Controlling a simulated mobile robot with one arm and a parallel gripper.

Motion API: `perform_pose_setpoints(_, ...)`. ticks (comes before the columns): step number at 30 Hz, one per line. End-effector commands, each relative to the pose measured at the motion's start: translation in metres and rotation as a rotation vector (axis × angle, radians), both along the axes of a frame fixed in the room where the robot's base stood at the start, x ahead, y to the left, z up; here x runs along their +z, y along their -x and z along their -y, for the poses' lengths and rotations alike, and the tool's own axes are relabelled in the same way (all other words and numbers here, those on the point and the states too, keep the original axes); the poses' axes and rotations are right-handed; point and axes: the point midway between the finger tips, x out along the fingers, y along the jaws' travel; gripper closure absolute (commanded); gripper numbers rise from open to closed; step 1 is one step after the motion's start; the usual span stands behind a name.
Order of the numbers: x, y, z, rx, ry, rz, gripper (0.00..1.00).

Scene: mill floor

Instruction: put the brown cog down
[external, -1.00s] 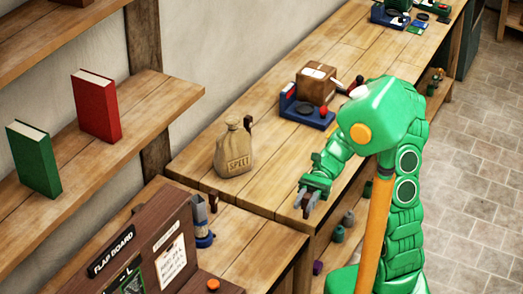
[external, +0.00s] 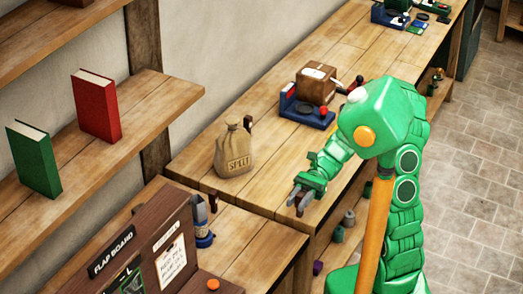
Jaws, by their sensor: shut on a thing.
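My green gripper (external: 297,199) is at the front edge of the long wooden workbench (external: 268,192), near its left end. Its grey fingers are shut on a small dark brown thing, the brown cog (external: 301,198), which shows only in part between them. I cannot tell from this view whether the cog touches the bench top or is held above it.
A sack marked SPELT (external: 235,153) stands behind and left of my gripper. A blue device with a brown box (external: 316,84) stands further back. A flap board (external: 145,250) is at the lower left. Bare bench top lies between sack and gripper.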

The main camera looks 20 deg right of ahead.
Motion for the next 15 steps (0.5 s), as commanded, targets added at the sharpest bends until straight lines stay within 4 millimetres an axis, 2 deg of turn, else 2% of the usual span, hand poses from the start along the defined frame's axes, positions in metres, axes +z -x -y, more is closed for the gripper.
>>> perform_pose_setpoints(4, -0.009, 0.0, 0.0, -0.001, 0.0, 0.001, 1.0)
perform_pose_setpoints(15, -0.015, -0.005, -0.005, 0.001, 0.001, 0.002, 1.0)
